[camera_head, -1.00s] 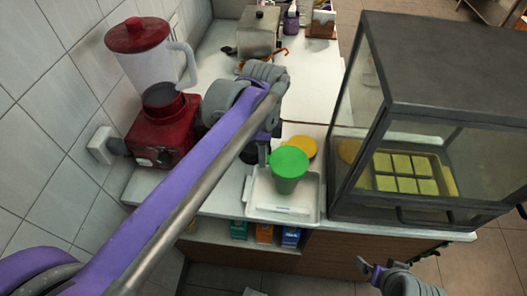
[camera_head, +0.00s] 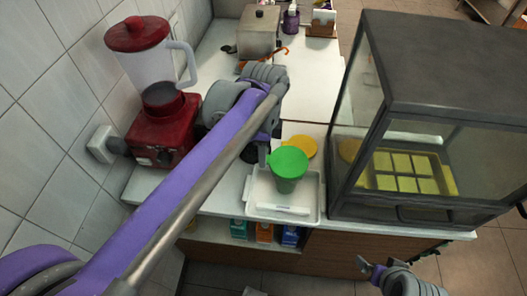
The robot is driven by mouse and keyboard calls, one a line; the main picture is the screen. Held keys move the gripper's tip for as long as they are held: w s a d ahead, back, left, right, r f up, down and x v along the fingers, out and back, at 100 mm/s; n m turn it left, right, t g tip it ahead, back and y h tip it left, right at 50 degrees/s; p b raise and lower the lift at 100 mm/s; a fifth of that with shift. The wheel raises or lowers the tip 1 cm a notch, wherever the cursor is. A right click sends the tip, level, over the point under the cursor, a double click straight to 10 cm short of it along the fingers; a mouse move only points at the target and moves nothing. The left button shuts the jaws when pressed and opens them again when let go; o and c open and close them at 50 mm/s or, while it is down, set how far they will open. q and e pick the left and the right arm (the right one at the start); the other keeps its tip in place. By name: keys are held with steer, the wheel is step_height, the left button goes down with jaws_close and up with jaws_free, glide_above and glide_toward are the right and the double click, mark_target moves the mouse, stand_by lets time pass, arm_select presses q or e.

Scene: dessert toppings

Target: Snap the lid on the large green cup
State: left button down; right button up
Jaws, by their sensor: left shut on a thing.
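The large green cup (camera_head: 288,185) stands upright on a white tray (camera_head: 254,211) at the counter's front edge. A bright green round lid (camera_head: 288,162) lies over its mouth. Whether it is snapped down all round I cannot tell. My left gripper (camera_head: 266,154) comes down at the lid's left edge and is shut on the lid, its fingertips partly hidden. My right gripper (camera_head: 371,269) is at the lower right, away from the cup, its fingers apart and empty.
A yellow round lid (camera_head: 303,147) lies behind the cup. A glass display case (camera_head: 440,125) stands close on the right. A red blender (camera_head: 160,125) stands on the left, behind my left arm. A metal container (camera_head: 258,35) is at the back.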

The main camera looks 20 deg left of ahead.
arm_select(q)
steer(key=shift+f, duration=0.1)
stand_by(0.4)
jaws_free()
stand_by(0.3)
steer(key=shift+r+p, duration=1.95)
steer(key=shift+r, duration=1.1)
arm_select(e)
steer(key=r, duration=0.1)
steer(key=w+r, duration=0.1)
steer(key=r, duration=0.3)
steer(key=shift+w, duration=0.3)
